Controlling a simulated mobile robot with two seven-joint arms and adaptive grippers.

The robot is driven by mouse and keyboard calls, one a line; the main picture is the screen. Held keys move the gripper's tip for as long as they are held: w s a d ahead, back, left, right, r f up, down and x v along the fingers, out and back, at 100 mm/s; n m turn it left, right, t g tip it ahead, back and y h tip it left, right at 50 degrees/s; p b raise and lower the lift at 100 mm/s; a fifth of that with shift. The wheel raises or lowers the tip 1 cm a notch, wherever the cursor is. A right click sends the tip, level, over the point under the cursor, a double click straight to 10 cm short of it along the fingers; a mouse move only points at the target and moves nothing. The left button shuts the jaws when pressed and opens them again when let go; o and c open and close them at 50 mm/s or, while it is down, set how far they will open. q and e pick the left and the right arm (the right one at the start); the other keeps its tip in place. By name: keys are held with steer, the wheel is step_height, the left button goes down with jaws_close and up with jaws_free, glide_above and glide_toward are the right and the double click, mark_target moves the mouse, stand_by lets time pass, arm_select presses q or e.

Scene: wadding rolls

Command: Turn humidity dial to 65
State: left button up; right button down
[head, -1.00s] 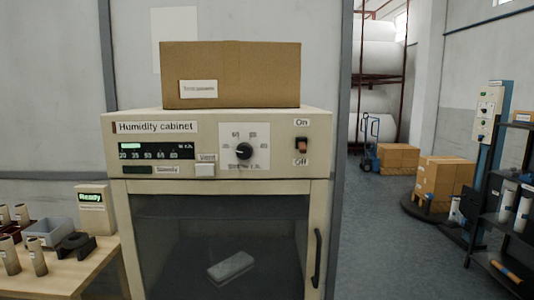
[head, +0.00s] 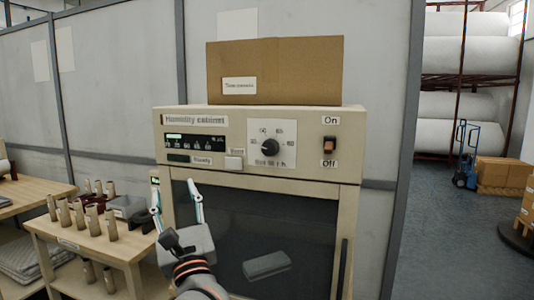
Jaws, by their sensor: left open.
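The humidity cabinet (head: 330,172) stands in the middle of the head view. Its black humidity dial (head: 269,147) sits on a white scale plate at the centre of the upper panel; the dial's exact setting is too small to read. A dark display (head: 195,143) with a lit green segment is left of the dial. A red-brown On/Off switch (head: 329,146) is to the right. My left gripper (head: 176,200) is open and empty, fingers up, in front of the cabinet's lower left, below and left of the dial and apart from it. My right gripper is not in view.
A cardboard box (head: 290,75) rests on the cabinet. A grey block (head: 267,264) lies behind the dark glass door. A wooden table (head: 125,250) with several tubes stands at the left. Open floor (head: 440,240) and a blue hand truck (head: 466,155) are at the right.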

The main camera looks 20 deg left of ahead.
arm_select(q)
steer(key=w+d+r+n+h, duration=0.2)
steer(key=w+r+n+h, duration=0.25)
steer(key=n, duration=0.25)
steer(key=h, duration=1.2)
glide_toward(268, 150)
steer(key=w, duration=0.2)
steer(key=shift+t, duration=0.4)
steer(key=w, duration=0.4)
steer(key=w+b, duration=0.1)
steer(key=w, duration=0.2)
steer(key=shift+w+d+f, duration=0.1)
steer(key=shift+w+f, duration=0.05)
steer(key=shift+f, duration=0.15)
steer(key=c, duration=1.1)
